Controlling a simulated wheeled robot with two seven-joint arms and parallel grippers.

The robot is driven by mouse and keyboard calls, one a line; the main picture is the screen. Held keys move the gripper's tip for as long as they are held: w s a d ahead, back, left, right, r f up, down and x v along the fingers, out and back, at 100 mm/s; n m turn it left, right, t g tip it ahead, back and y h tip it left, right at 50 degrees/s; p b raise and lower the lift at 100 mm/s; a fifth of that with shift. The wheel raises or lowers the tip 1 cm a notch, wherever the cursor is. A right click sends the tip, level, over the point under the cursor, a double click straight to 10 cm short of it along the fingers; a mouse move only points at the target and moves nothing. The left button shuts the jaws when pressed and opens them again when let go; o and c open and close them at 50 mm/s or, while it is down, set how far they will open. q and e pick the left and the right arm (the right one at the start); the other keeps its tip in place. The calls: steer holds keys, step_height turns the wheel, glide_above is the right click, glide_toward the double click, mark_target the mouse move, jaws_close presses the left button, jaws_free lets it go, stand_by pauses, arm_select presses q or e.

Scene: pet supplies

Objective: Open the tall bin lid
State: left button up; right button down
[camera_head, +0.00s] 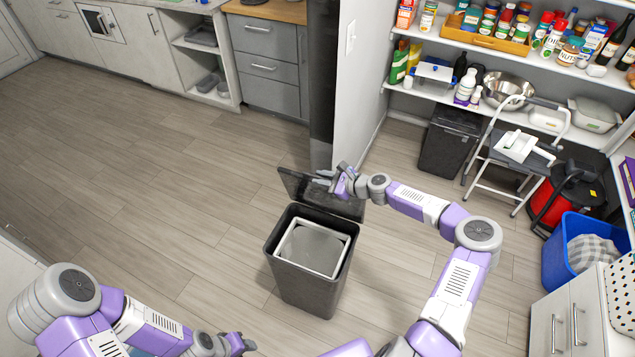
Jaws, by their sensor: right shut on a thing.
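The tall dark grey bin (307,290) stands upright on the floor in the middle of the view. Its dark lid (296,188) is raised, tilted up at the bin's far side. The opening shows a light inner frame (313,251) with a grey surface inside. My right gripper (327,179) is at the raised lid's upper part and is shut on it; the fingertips are small and partly blend with the lid. My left gripper (245,345) is low at the bottom edge, left of the bin and apart from it; its jaws are too unclear to judge.
A second dark bin (449,142) stands under the pantry shelves (480,45). A white step stool (513,150), a red vacuum (567,193) and a blue basket (590,253) stand at right. A white cabinet (570,315) is at lower right. The wood floor (130,170) at left is clear.

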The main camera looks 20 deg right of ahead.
steer(key=shift+d+f, duration=0.15)
steer(key=shift+d, duration=0.05)
steer(key=c, duration=1.1)
jaws_free()
steer(key=shift+w, duration=0.1)
steer(key=shift+a, duration=0.1)
steer(key=p+v, duration=0.1)
steer(key=v, duration=0.6)
steer(key=shift+s, duration=0.25)
steer(key=shift+s+d, duration=0.1)
steer(key=shift+d, duration=0.15)
steer(key=shift+r+p+v, duration=0.1)
steer(key=shift+p+v, duration=1.15)
steer(key=shift+v, duration=0.9)
steer(key=shift+r+p+v, duration=0.15)
steer(key=shift+p+v, duration=1.1)
steer(key=shift+v, duration=0.9)
